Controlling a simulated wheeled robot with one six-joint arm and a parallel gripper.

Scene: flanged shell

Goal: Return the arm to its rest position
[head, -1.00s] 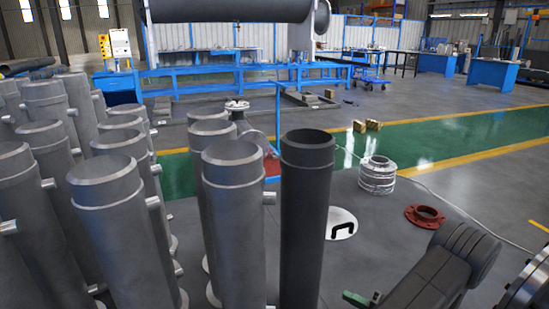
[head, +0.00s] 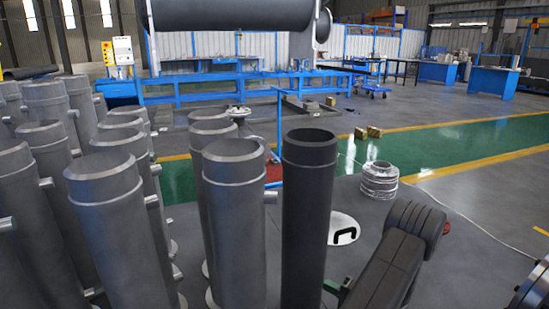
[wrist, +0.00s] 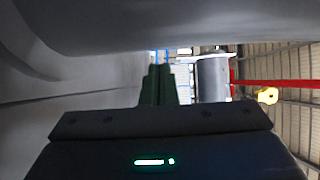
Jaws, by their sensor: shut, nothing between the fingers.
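My gripper (wrist: 159,72) shows in the wrist view as two dark green fingers pressed together, with nothing between them. Large grey surfaces fill the left and top of that view; I cannot tell how near they are. In the head view my dark arm link (head: 385,265) slopes down at the lower right. A small green piece by its lower left side may be part of my gripper, but its fingers are not clear there.
A dark upright tube (head: 308,220) stands left of my arm, beside several grey pipes (head: 110,215). A stacked ring piece (head: 379,182) and a white disc with a black handle (head: 343,229) lie behind. Open floor lies right.

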